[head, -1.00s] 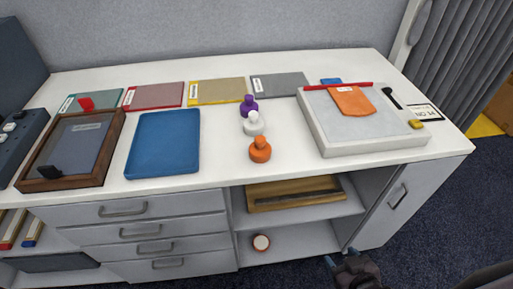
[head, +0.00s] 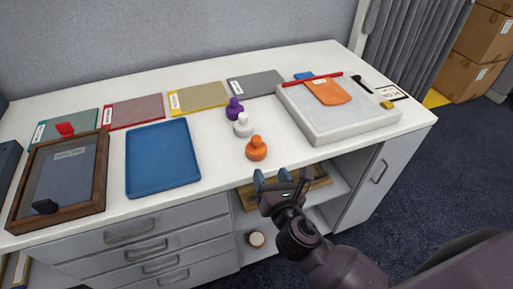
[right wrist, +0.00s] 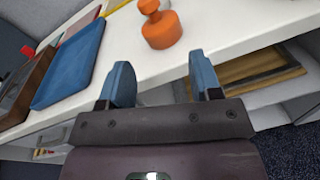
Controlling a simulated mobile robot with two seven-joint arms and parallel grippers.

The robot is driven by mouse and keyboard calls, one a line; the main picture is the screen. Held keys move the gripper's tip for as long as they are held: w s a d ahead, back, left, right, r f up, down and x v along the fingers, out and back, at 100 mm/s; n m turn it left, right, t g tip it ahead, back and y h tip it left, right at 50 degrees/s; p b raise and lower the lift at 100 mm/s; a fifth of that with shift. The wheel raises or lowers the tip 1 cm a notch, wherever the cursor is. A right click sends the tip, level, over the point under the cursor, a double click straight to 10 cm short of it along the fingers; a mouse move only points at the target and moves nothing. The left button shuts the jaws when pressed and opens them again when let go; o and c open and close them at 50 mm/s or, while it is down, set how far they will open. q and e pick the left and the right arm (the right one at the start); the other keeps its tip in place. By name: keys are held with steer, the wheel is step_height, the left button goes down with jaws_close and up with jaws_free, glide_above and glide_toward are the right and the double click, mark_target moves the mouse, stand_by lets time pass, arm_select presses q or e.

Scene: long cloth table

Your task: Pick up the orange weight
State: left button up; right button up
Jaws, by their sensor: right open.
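The orange weight (head: 257,149) stands upright near the front edge of the white table, in front of the white weight (head: 243,126) and the purple weight (head: 234,108). It also shows in the right wrist view (right wrist: 162,30), beyond the fingertips. My right gripper (head: 272,178) is open and empty, just in front of the table edge and apart from the orange weight. Its two blue fingers (right wrist: 162,82) point toward the table. My left gripper is not in view.
A blue tray (head: 162,158) and a wood-framed box (head: 98,190) lie to the left. A pale slab (head: 345,125) with an orange pouch (head: 328,92) lies to the right. Several coloured folders line the back. Drawers (head: 140,240) and open shelves are below the tabletop.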

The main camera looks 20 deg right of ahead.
mark_target(258, 141)
steer(key=w+n, duration=0.1)
steer(key=w, duration=0.1)
steer(key=w+r+n, duration=0.1)
steer(key=w, duration=0.1)
steer(key=w+r+n+t, duration=0.1)
steer(key=w, duration=0.1)
steer(key=shift+a+r, duration=0.15)
steer(key=shift+a, duration=0.25)
steer(key=shift+w+d+b, duration=0.15)
steer(key=shift+w+d, duration=0.1)
steer(key=shift+w, duration=1.15)
steer(key=shift+w+d+b, duration=0.15)
steer(key=shift+w+d, duration=0.05)
steer(key=shift+w, duration=1.2)
jaws_close()
